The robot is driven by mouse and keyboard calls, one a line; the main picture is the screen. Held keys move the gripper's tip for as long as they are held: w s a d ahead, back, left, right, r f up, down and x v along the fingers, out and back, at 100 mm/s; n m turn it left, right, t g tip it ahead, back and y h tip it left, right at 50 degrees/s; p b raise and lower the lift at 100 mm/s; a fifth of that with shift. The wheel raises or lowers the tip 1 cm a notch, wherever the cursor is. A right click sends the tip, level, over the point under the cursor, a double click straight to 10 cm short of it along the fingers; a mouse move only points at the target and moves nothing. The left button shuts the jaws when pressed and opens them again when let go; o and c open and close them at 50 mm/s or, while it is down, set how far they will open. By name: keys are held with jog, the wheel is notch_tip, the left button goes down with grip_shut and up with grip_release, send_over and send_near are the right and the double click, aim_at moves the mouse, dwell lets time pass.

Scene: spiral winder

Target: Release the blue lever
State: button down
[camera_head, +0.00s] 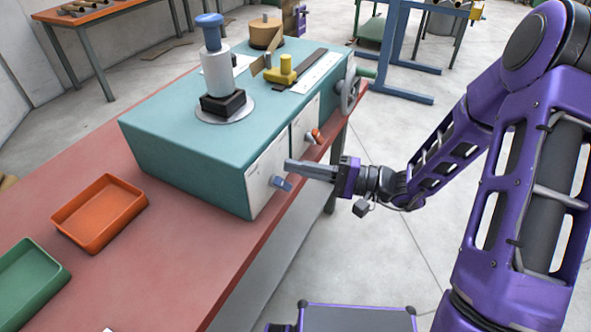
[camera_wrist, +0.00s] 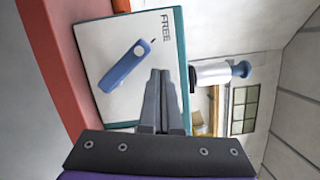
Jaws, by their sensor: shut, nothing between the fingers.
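The blue lever (camera_head: 281,183) is on the white front panel of the teal winder (camera_head: 185,165), at its near end. In the wrist view the blue lever (camera_wrist: 123,66) lies slanted on the white plate (camera_wrist: 110,40), with its round hub end beside a small mark and the word FREE. My gripper (camera_head: 290,166) is shut and empty, just in front of the panel and close to the lever. In the wrist view my gripper's fingers (camera_wrist: 160,75) are together, to the right of the lever. I cannot tell if they touch it.
A red-orange lever (camera_head: 315,135) and a handwheel (camera_head: 348,88) are farther along the winder's front. A blue-topped spindle (camera_head: 213,60) and a yellow block (camera_head: 283,70) stand on top. Orange (camera_head: 98,241) and green (camera_head: 65,274) trays lie on the red table (camera_head: 185,275).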

jog(key=d+r+p, duration=0.1)
jog(key=d+r, duration=0.2)
jog(key=d, duration=0.7)
jog(key=shift+d, duration=0.3)
jog(key=shift+f, duration=0.1)
